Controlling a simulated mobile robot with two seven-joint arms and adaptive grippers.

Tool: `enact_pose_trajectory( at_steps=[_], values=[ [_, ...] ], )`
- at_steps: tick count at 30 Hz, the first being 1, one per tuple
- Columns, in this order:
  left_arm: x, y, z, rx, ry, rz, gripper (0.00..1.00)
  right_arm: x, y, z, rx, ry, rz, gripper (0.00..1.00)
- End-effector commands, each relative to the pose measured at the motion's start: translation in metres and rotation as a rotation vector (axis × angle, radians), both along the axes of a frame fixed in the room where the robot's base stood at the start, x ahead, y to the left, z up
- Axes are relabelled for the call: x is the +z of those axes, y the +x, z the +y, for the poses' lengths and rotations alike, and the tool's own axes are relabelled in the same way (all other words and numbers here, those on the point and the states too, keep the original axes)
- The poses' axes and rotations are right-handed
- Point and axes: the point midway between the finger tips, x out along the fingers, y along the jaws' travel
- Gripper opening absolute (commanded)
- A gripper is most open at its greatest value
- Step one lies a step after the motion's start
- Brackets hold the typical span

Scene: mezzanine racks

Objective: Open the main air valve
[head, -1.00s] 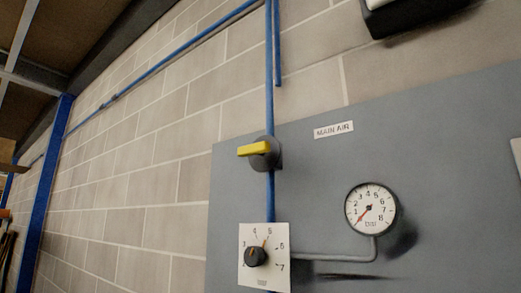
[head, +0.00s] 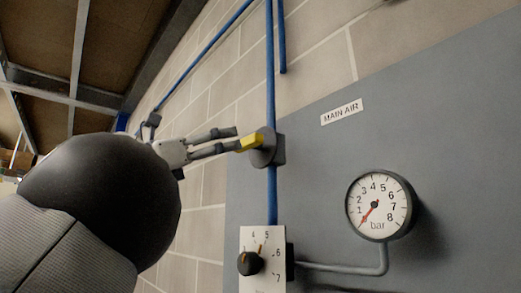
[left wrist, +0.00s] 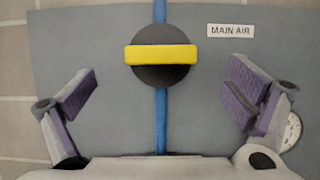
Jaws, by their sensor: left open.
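The main air valve has a yellow lever handle (head: 250,142) on a dark round body (head: 268,150), set on a blue vertical pipe. In the left wrist view the yellow handle (left wrist: 160,56) lies level, across the pipe. My left gripper (head: 236,139) comes in from the left, its fingertips close to the handle's end. In the left wrist view my left gripper (left wrist: 160,98) is open, fingers wide apart on either side of the handle, with nothing between them touching. The pressure gauge (head: 380,206) shows its red needle at the low end. My right gripper is not in view.
The valve sits on a grey panel (head: 430,120) with a "MAIN AIR" label (head: 341,112). Below is a white dial plate with a black knob (head: 250,263). A grey pipe (head: 340,268) runs to the gauge. A block wall (head: 225,70) stands behind.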

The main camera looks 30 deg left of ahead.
Motion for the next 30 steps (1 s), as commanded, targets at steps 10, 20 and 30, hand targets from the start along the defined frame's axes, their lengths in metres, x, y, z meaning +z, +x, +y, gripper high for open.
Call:
enact_pose_trajectory(
  at_steps=[10,20,30],
  values=[
    [0.029,0.062,-0.025,-0.001,-0.003,-0.002,0.97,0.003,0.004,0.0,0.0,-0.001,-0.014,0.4],
    [0.032,0.07,-0.028,0.0,-0.007,0.0,0.97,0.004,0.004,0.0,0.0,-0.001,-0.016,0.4],
    [0.032,0.069,-0.028,0.0,-0.007,0.0,0.48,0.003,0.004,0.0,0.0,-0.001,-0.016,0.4]
  ],
)
